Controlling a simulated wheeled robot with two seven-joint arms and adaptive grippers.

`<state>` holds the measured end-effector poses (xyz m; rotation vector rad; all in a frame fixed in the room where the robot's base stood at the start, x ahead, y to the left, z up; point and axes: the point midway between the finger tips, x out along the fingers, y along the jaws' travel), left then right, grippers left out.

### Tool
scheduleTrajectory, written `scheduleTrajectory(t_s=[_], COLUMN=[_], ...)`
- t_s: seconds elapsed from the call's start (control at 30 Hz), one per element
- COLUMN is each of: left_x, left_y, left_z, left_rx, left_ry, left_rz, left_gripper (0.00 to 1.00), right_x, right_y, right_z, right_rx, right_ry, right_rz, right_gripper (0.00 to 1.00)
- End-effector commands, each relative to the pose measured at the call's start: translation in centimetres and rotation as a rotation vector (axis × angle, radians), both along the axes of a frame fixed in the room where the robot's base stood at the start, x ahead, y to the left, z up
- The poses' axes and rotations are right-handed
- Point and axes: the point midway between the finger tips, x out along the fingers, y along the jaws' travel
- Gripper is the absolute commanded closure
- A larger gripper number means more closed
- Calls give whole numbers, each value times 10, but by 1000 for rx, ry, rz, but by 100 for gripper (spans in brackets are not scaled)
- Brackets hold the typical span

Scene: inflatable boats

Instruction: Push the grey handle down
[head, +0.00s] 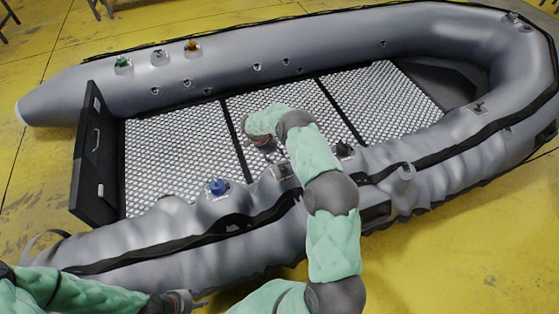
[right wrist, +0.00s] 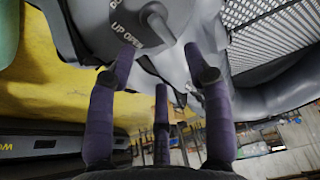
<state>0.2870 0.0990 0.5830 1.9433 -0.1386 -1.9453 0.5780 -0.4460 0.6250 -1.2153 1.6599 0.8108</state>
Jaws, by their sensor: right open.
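The grey handle (right wrist: 160,32) shows in the right wrist view as a small lever on a round grey valve plate (right wrist: 118,18) marked "UP OPEN". My right gripper (right wrist: 165,62) is open. Two of its purple fingertips stand on either side of the handle's line, with a third finger lower; I cannot tell whether any touches it. In the head view my right arm reaches over the boat's near tube, and its gripper (head: 268,149) is small and partly hidden near that tube. My left gripper (head: 180,301) is low at the left, by the near tube; its fingers are not clear.
The grey inflatable boat (head: 330,42) lies on a yellow floor. A blue-capped valve (head: 217,187) and a dark fitting (head: 344,148) sit on the near tube. Green, grey and orange fittings are on the far tube. The patterned deck (head: 180,145) is clear.

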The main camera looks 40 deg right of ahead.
Motion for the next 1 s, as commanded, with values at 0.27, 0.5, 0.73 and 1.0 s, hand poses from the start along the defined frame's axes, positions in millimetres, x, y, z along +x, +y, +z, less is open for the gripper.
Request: scheduleTrajectory(t_s=[0.27, 0.5, 0.73, 1.0], left_x=[0, 0, 0, 0], left_y=[0, 0, 0, 0], left_z=[0, 0, 0, 0], left_rx=[0, 0, 0, 0], left_ry=[0, 0, 0, 0], left_rz=[0, 0, 0, 0], left_gripper=[60, 60, 60, 60], right_x=[4, 4, 4, 2], right_y=[14, 17, 17, 22], right_z=[34, 40, 40, 36], right_rx=[0, 2, 2, 18], right_ry=[1, 1, 1, 9], right_rz=[0, -1, -1, 20], right_gripper=[49, 49, 49, 49])
